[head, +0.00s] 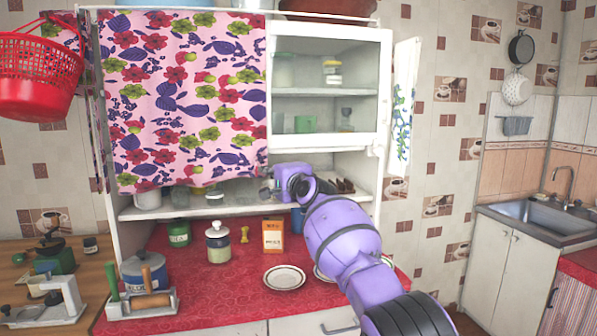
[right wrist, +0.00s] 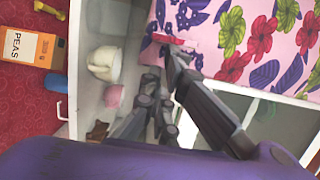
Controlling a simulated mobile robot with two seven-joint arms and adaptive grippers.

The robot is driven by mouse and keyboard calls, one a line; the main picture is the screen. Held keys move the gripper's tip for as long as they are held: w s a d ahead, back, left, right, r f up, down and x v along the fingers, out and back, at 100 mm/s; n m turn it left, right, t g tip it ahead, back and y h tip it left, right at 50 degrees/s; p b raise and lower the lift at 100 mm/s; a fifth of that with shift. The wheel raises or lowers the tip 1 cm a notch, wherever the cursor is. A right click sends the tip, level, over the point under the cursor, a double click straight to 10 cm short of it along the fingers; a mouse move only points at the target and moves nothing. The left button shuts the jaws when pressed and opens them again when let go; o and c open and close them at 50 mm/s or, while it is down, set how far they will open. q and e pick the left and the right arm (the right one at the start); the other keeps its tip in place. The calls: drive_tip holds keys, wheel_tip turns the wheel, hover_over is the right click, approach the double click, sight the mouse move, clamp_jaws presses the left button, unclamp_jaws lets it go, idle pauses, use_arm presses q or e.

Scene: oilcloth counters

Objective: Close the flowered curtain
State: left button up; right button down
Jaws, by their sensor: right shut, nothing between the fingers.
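The flowered curtain (head: 185,90) is pink with red, purple and green flowers. It hangs over the left part of the white cupboard, leaving the right part uncovered. My right gripper (head: 267,188) is at the curtain's lower right corner, in front of the open shelf. In the right wrist view, my right gripper (right wrist: 163,68) is shut with nothing held, close to the edge of the curtain (right wrist: 235,40). I cannot tell whether the fingers touch the cloth. My left gripper is not in view.
A glazed cupboard section (head: 385,90) stands right of the curtain. Below are a red counter (head: 225,290) with an orange box (head: 273,235), a jar (head: 219,243) and a plate (head: 284,277). A red basket (head: 40,75) hangs at the left. A sink (head: 545,215) is at the far right.

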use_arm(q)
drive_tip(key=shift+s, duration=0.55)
use_arm(e)
drive_tip(key=a, duration=0.2)
drive_tip(key=shift+s+a, duration=0.4)
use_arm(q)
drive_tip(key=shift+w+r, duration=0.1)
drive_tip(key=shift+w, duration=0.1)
